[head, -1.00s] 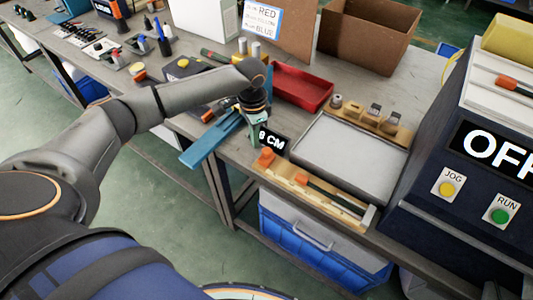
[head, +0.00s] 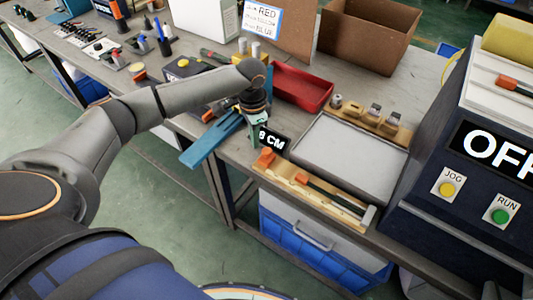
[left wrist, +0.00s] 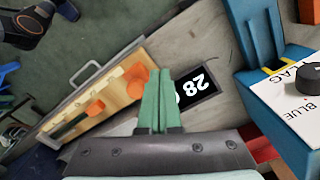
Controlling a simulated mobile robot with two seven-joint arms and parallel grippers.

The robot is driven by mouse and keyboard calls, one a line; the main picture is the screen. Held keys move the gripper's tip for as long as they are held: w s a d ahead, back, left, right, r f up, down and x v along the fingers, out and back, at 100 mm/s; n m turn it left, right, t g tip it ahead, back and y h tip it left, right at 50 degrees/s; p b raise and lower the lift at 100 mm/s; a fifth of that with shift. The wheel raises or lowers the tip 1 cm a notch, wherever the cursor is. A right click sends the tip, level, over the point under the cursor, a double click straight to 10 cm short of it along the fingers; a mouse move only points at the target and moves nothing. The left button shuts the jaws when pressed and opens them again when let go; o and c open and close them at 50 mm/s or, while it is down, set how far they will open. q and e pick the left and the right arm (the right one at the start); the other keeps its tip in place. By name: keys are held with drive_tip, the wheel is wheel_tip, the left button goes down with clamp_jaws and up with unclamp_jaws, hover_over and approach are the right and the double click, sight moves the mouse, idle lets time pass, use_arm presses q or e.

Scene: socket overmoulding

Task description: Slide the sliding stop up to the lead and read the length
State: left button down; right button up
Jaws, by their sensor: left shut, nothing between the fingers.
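The wooden gauge board (head: 284,177) lies along the table's front edge. The orange sliding stop (head: 265,157) sits near its left end. The lead (head: 330,194), dark with an orange end, lies along the board to the right, with a gap between it and the stop. In the left wrist view the stop (left wrist: 136,84) and the lead's orange end (left wrist: 95,107) both show. My left gripper (head: 254,147) is shut and empty beside the stop's left side; its green fingers (left wrist: 159,78) look close to it. Contact cannot be told. The display (head: 272,141) is partly hidden; "28" shows in the wrist view. My right gripper is out of view.
A grey tray (head: 306,133) lies behind the board. A red bin (head: 302,88) and a blue stand (head: 203,151) are near my left arm. The dark machine (head: 420,160) showing OFF stands at the right. A wooden holder (head: 392,131) carries small parts.

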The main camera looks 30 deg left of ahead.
use_arm(q)
drive_tip(key=shift+f, duration=1.55)
drive_tip(key=shift+d, duration=0.1)
drive_tip(key=shift+s+d+p, duration=0.15)
drive_tip(key=shift+d+p, duration=0.65)
drive_tip(key=shift+d, duration=0.7)
drive_tip(key=shift+s+d+p, duration=0.1)
drive_tip(key=shift+d+p, duration=0.65)
drive_tip(key=shift+d, duration=0.7)
drive_tip(key=shift+s+d+p, duration=0.1)
drive_tip(key=shift+d+p, duration=0.4)
drive_tip(key=shift+d, duration=1.4)
drive_tip(key=shift+a, duration=0.2)
